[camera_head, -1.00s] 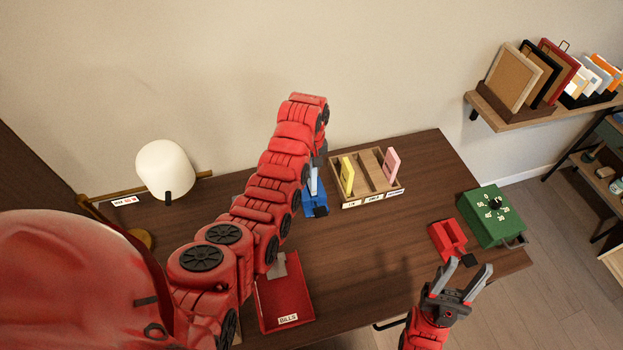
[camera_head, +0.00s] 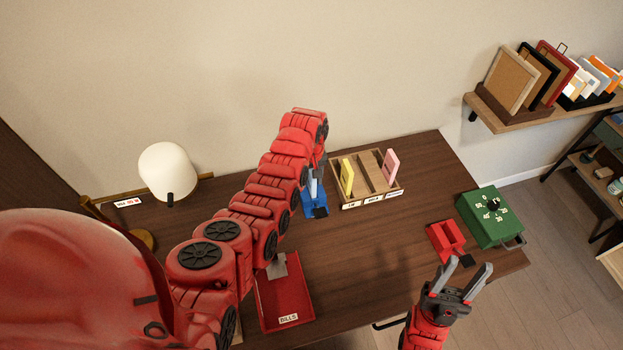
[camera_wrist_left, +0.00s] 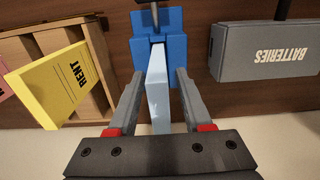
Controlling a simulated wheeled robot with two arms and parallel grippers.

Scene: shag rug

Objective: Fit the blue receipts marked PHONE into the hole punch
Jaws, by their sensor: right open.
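The blue receipts (camera_wrist_left: 157,98) are a light blue slab; no PHONE marking shows. Their far end meets the blue hole punch (camera_wrist_left: 176,48), apparently in its slot; how deep I cannot tell. In the head view the punch (camera_head: 308,207) stands on the desk left of the wooden sorter, with the receipts (camera_head: 313,187) partly hidden by my left arm. My left gripper (camera_wrist_left: 159,75) has its fingers on both sides of the receipts, with a visible gap on each side. My right gripper (camera_head: 468,266) is open and empty near the desk's front right.
The sorter (camera_head: 372,203) holds yellow and pink slabs beside the punch. A grey BATTERIES box (camera_wrist_left: 262,52) is on the punch's other side. A red BILLS tray (camera_head: 303,312), a red punch-like item (camera_head: 437,241) and a green dial box (camera_head: 478,228) stand on the desk. Its middle is clear.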

